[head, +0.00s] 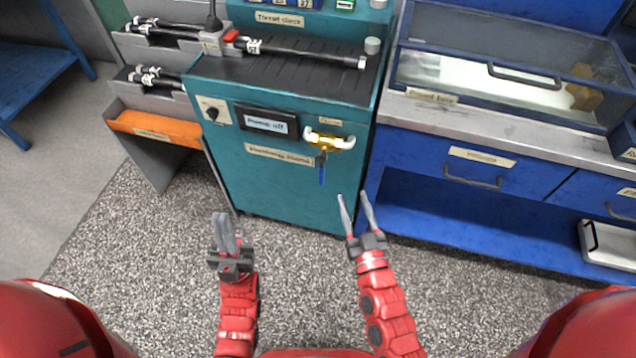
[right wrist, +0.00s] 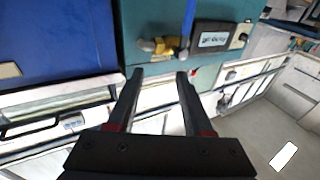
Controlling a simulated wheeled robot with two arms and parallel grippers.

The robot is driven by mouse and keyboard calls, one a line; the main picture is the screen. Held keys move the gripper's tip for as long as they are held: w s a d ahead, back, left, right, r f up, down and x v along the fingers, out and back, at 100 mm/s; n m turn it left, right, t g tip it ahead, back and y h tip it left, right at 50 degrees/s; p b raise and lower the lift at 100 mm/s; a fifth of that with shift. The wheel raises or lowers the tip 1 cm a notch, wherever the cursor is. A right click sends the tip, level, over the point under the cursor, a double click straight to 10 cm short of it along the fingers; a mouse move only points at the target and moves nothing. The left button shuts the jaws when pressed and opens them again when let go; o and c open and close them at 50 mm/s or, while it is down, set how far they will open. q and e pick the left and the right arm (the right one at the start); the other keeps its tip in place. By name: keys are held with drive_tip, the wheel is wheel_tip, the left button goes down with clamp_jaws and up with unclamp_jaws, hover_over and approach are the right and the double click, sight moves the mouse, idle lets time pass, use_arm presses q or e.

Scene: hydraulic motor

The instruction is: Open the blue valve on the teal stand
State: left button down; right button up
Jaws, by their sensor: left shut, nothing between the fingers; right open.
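The teal stand (head: 270,178) stands ahead of me in the head view. On its front, at the right, is a brass valve with a blue lever (head: 322,174), which hangs straight down from the brass body (head: 328,141). The blue lever also shows in the right wrist view (right wrist: 187,25), beside the brass body (right wrist: 160,46). My right gripper (head: 355,203) is open and empty, below and to the right of the valve, apart from it. My left gripper (head: 225,222) is shut and empty, low in front of the stand's left part.
A black hose (head: 300,52) lies on the stand's top. A display panel (head: 266,122) and a black knob (head: 212,114) are left of the valve. A blue workbench (head: 430,160) stands at the right, and an orange tray (head: 155,128) at the left. The speckled floor before the stand is clear.

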sight(322, 169)
drive_tip(key=a+f+n+g+y+b, duration=0.1)
drive_tip(key=a+f+g, duration=0.15)
drive_tip(key=f, duration=0.25)
drive_tip(key=r+x, duration=0.1)
drive_tip(key=x, duration=1.5)
drive_tip(key=shift+a+r+t, duration=0.35)
drive_tip(key=shift+a, duration=0.1)
clamp_jaws()
